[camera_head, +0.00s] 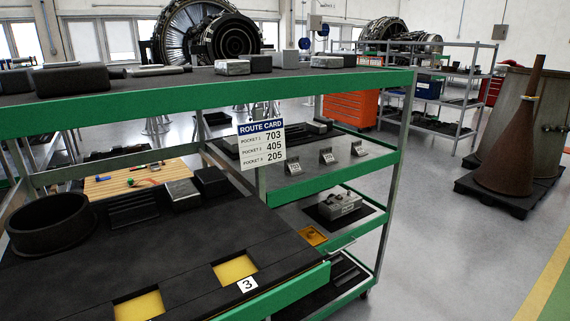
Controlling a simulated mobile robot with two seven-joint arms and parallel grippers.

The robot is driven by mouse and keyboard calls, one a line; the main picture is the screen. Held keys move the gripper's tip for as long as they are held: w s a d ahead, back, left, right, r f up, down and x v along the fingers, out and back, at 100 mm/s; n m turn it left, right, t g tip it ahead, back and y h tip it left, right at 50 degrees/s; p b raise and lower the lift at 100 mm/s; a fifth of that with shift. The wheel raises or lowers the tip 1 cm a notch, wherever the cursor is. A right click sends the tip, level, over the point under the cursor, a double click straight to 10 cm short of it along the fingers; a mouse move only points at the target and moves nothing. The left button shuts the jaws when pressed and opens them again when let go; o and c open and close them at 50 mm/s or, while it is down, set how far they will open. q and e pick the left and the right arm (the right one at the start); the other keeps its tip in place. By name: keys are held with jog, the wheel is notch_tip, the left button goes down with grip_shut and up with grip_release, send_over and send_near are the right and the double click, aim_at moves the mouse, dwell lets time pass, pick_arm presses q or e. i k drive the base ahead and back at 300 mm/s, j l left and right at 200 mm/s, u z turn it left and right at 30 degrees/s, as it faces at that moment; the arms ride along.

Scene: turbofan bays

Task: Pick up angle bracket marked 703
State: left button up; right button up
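Three small grey angle brackets stand in a slanting row on the cart's right-hand shelf: a left one (294,166), a middle one (327,156) and a right one (358,148). Each has a pale marked face, but the markings are too small to read surely, so I cannot tell which is 703. A white route card (262,146) hangs in front of the shelf and lists 703, 405 and 205 from top to bottom. Neither of my grippers is in view.
The green-edged upper shelf (230,93) overhangs the brackets. In front lies a dark tray (185,262) with yellow pockets (235,270) and a label 3 (247,284). A grey fixture (340,205) sits on a lower shelf. Floor at right is clear up to a brown cone (510,150).

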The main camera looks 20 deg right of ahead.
aim_at(292, 166)
jog(key=i+l+u, duration=0.2)
jog(key=l+u, duration=0.25)
jog(key=l, duration=0.6)
jog(key=l+u, duration=0.4)
jog(key=l, duration=0.6)
jog(key=k+l+u, duration=0.1)
jog(key=l+u, duration=0.35)
jog(key=l, duration=0.65)
